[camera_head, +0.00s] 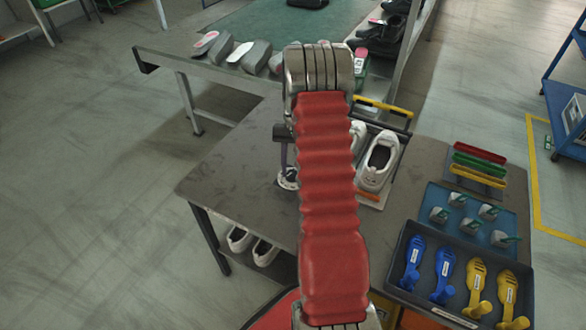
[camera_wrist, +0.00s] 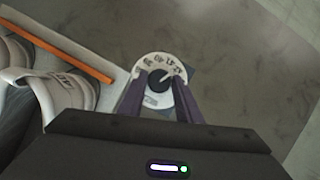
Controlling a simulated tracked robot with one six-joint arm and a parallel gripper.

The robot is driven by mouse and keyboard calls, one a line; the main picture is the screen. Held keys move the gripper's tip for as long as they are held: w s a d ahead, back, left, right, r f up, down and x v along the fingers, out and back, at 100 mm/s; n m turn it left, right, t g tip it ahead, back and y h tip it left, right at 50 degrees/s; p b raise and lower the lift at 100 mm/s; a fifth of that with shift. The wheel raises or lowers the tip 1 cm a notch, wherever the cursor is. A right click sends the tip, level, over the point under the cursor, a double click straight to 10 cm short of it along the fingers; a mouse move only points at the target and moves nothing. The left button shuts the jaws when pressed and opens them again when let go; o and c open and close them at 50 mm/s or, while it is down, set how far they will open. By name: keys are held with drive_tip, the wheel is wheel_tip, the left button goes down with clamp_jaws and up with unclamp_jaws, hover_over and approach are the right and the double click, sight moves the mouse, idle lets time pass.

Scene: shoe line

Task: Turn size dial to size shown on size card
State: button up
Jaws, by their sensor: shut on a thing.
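The size dial (camera_wrist: 152,99) is a round white disc with dark figures along its upper edge and a dark knob (camera_wrist: 158,80) in the middle. A light pointer line on the knob points to the upper right; the figures are too small to read surely. My gripper (camera_wrist: 160,84) has its two purple fingers on either side of the knob, shut on it. In the head view the dial (camera_head: 288,182) shows on the table, partly hidden by my arm, with my gripper (camera_head: 287,170) above it. I cannot make out the size card.
White shoes (camera_head: 379,160) stand right of the dial on the grey table (camera_head: 232,165), beside an orange strip (camera_wrist: 75,55). A dark tray (camera_head: 408,296) of blue and yellow shoe forms and a blue tray (camera_head: 440,195) stand right. The table's left part is clear.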

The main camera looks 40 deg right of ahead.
drive_tip(key=n, duration=0.2)
drive_tip(key=n+h, duration=0.1)
drive_tip(key=n+g, duration=0.1)
drive_tip(key=n, duration=0.1)
drive_tip(key=shift+w+a+n+h, duration=0.15)
drive_tip(key=shift+w+n+h, duration=0.15)
drive_tip(key=shift+h, duration=0.1)
drive_tip(key=n+h, duration=0.2)
drive_tip(key=n, duration=0.3)
drive_tip(key=shift+a, duration=0.15)
drive_tip(key=o, duration=1)
drive_tip(key=shift+s, duration=0.1)
drive_tip(key=v, duration=1.3)
drive_tip(key=shift+w+r, duration=0.25)
drive_tip(key=shift+w, duration=0.25)
